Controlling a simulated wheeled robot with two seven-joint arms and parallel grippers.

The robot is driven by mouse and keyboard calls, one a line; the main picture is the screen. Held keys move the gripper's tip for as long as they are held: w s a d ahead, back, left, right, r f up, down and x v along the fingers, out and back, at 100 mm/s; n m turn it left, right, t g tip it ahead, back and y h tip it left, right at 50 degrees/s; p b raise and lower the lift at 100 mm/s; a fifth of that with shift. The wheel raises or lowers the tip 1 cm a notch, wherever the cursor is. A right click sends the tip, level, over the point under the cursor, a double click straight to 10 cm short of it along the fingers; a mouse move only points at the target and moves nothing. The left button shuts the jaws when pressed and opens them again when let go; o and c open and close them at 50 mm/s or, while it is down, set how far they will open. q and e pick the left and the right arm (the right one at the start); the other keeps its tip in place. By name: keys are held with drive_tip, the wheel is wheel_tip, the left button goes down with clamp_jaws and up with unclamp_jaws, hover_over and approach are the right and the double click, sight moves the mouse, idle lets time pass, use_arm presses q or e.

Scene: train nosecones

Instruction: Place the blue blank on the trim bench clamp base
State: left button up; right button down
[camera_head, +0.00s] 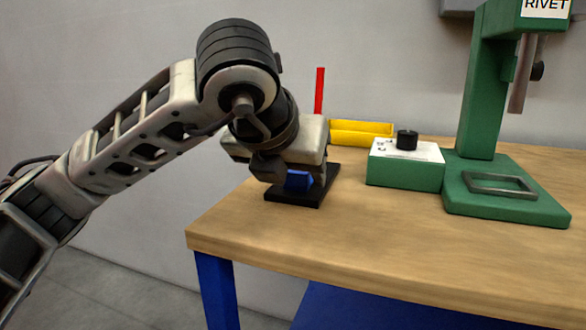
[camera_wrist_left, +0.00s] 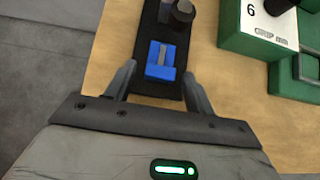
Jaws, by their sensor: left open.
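The blue blank (camera_head: 299,180) sits on the black clamp base (camera_head: 293,198) at the left end of the bench. In the left wrist view the blank (camera_wrist_left: 155,72) rests on the near part of the dark base (camera_wrist_left: 145,30), with a grey strip along its top. My left gripper (camera_wrist_left: 155,80) is open, with one finger on each side of the blank and visible gaps between. In the head view my left gripper (camera_head: 293,180) is low over the base and hides part of it. My right gripper is out of view.
A green control box (camera_head: 405,175) with a black knob and a green rivet press (camera_head: 505,200) stand to the right. A yellow bin (camera_head: 362,132) and a red upright bar (camera_head: 319,92) are behind. The bench front (camera_head: 400,240) is clear.

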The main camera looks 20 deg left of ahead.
use_arm(q)
drive_tip(key=p+v, duration=0.2)
drive_tip(key=v, duration=1)
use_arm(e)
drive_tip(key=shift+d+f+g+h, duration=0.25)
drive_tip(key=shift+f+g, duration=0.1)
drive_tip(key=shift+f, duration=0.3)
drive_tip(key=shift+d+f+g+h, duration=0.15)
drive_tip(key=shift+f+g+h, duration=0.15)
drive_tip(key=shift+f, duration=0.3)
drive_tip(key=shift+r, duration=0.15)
